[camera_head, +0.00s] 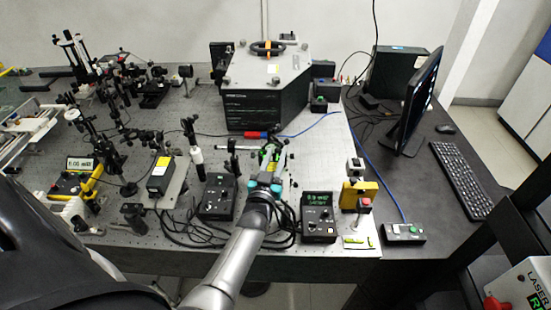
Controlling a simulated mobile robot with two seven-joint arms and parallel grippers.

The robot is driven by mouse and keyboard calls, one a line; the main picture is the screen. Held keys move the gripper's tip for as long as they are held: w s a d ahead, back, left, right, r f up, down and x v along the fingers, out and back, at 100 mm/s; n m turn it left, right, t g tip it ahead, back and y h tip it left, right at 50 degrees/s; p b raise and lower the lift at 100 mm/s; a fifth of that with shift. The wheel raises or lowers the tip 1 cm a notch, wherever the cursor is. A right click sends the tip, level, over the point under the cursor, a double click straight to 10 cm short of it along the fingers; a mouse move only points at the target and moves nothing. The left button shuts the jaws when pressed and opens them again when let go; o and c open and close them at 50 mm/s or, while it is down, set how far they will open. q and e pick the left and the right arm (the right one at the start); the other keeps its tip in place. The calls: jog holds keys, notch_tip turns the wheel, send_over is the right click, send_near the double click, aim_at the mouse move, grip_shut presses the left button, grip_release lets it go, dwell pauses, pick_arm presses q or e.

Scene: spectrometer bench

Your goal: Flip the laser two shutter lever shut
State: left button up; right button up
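My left gripper (270,156) is over the near middle of the optical bench, at the end of a silver arm rising from the bottom of the view. Its fingers are small and blend into green and dark parts behind them, so I cannot tell whether they are open or shut. I cannot pick out the laser two shutter lever for sure. A black box with a yellow label (160,174) lies on a grey plate left of the gripper. A box marked LASER (522,288) with a red part is cut off at the bottom right. My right gripper is not in view.
Black control boxes (217,194) and (319,214) flank my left arm, with loose cables around it. Posts and optics crowd the left of the bench. A large grey-topped chamber (262,92) stands behind. A monitor (418,96) and keyboard (461,178) are at right.

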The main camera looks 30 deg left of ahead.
pick_arm(q)
jog(key=shift+o, duration=1)
jog(key=shift+s, duration=0.1)
jog(key=shift+s+d+p, duration=0.15)
jog(key=shift+s+p, duration=0.15)
jog(key=p+v, duration=0.3)
jog(key=v, duration=0.3)
jog(key=shift+s+d, duration=0.2)
jog(key=shift+s, duration=0.2)
jog(key=p+v, duration=0.1)
jog(key=v, duration=0.6)
jog(key=shift+s, duration=0.25)
jog(key=shift+w+d+f, duration=0.1)
jog(key=shift+d+f, duration=0.05)
jog(key=shift+f, duration=0.05)
